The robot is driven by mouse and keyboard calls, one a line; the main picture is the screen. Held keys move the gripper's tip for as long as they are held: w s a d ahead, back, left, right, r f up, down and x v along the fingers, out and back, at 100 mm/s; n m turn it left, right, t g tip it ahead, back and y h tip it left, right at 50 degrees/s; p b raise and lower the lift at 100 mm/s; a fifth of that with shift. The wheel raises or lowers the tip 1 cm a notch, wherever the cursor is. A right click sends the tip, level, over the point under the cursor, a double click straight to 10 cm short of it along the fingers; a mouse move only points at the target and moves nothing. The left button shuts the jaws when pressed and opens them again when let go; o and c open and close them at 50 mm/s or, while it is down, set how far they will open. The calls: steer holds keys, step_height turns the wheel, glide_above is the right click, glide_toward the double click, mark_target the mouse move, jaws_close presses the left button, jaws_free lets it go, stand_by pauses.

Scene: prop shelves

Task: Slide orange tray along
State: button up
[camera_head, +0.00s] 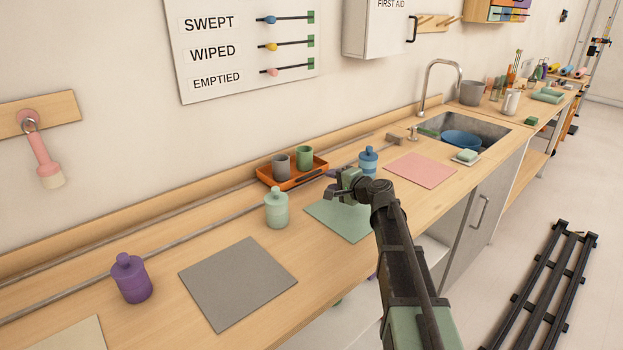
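The orange tray (299,182) lies on the wooden counter near the wall, left of my gripper. A grey cup (281,167) and a green cup (304,158) stand upright in it. My gripper (331,192) is over the counter just right of the tray, above the far edge of a green mat. Its fingers point left toward the tray's right end. They are small and dark here, so I cannot tell whether they are open or touching the tray.
A pale green bottle (276,209) stands just in front of the tray, a blue bottle (368,161) to its right. The green mat (343,221), grey mat (238,282) and pink mat (421,170) lie flat. A rail (134,251) runs along the back. A sink (462,133) is farther right.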

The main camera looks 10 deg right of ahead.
mark_target(313, 175)
steer(key=b+x, duration=0.2)
steer(key=x, duration=0.8)
jaws_close()
